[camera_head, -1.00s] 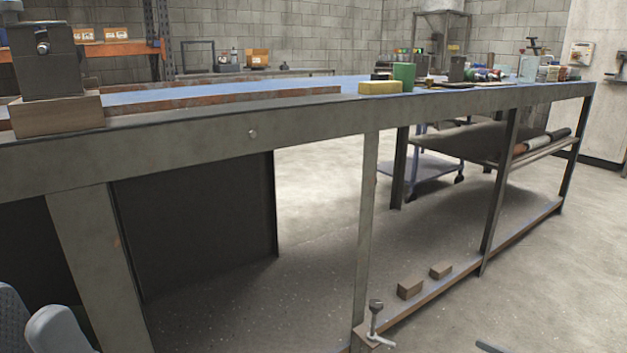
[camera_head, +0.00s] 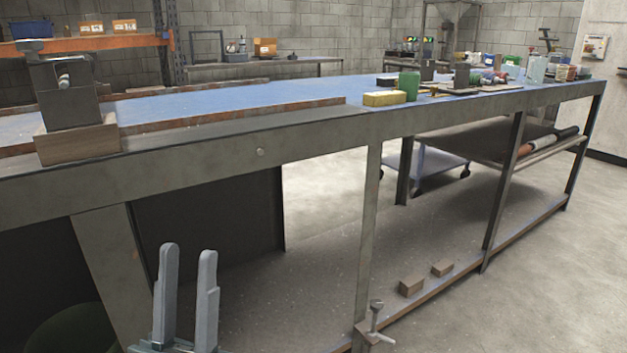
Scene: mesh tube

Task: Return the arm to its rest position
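My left gripper (camera_head: 187,290) shows at the lower left of the head view, with two grey fingers pointing up and a clear gap between them. It is open and holds nothing. It is in front of the workbench's lower frame, below the tabletop edge. My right gripper is not in view. The rest of my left arm is cut off by the bottom edge.
A long metal workbench (camera_head: 210,155) crosses the view. On it are a grey vise-like block on a wooden base (camera_head: 78,143), a yellow box (camera_head: 385,98) and a green cylinder (camera_head: 409,84). A clamp (camera_head: 374,325) sits on the lower rail. Floor at right is clear.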

